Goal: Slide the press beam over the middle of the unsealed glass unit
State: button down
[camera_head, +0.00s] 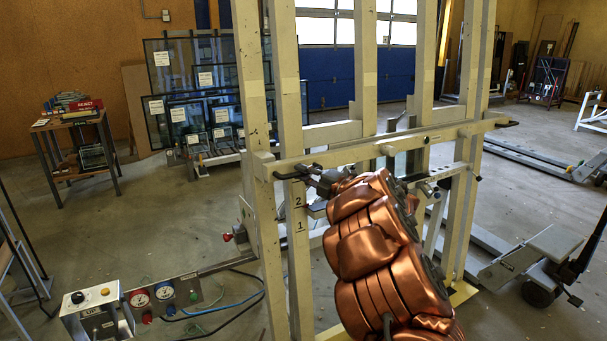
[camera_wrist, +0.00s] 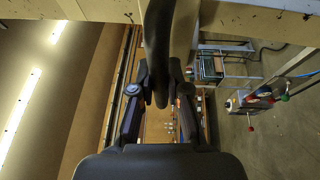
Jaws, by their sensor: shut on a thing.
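The press beam (camera_head: 340,154) is a cream bar lying across the uprights of the tall cream frame (camera_head: 249,80) in the head view. It has a dark handle at its left end, which also shows as a black bar in the wrist view (camera_wrist: 158,45). My gripper (camera_head: 306,174) is at that left end, with its fingers closed around the handle. In the wrist view my gripper (camera_wrist: 160,90) has one finger on each side of the handle. I cannot make out an unsealed glass unit in the frame; my copper-coloured arm hides much of its lower middle.
Framed glass panes (camera_head: 200,80) stand in a rack at the back left. A small table (camera_head: 75,122) with a red box is left of it. A control box with gauges (camera_head: 97,310) is at the front left. A pallet truck (camera_head: 545,262) stands at the right.

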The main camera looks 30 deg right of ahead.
jog(key=shift+f, duration=0.15)
notch_tip(320, 180, down, 9)
jog(key=s+b, duration=0.1)
jog(key=b, duration=0.5)
jog(key=shift+b, duration=0.4)
jog(key=shift+r, duration=0.25)
jog(key=c, duration=1.1)
grip_release()
jog(key=shift+c, duration=0.2)
jog(key=v, duration=1.2)
